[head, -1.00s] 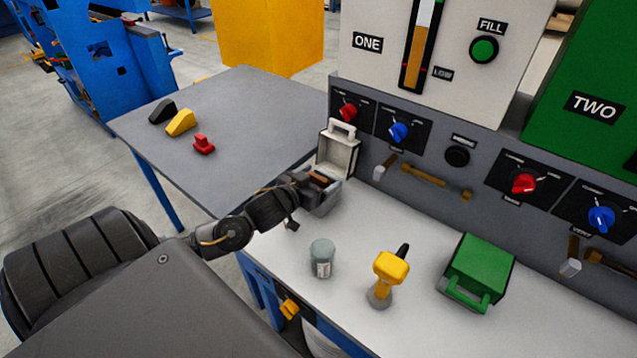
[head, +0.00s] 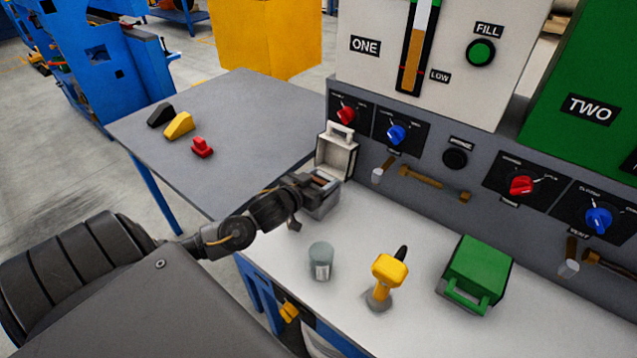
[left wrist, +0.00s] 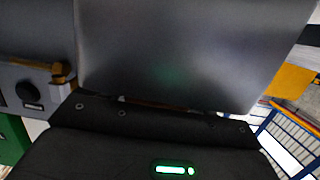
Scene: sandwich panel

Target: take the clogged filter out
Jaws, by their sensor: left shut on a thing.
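The filter housing of unit one stands at the back left of the white bench, its pale lid (head: 337,152) swung up and open with the handle on top. My left gripper (head: 318,187) is over the open housing, just in front of the lid, shut on a brown piece (head: 321,180) that looks like the clogged filter. Little of this piece shows between the fingers, and I cannot tell how far it sits inside the housing. In the left wrist view, a large blurred grey surface (left wrist: 190,55) fills the middle and hides the fingertips. My right gripper is out of view.
A grey-green jar (head: 320,261), a yellow-headed tool (head: 389,272) and a closed green housing (head: 477,270) stand on the bench. The panel with knobs (head: 397,134) rises close behind. The grey side table (head: 245,125) is mostly clear.

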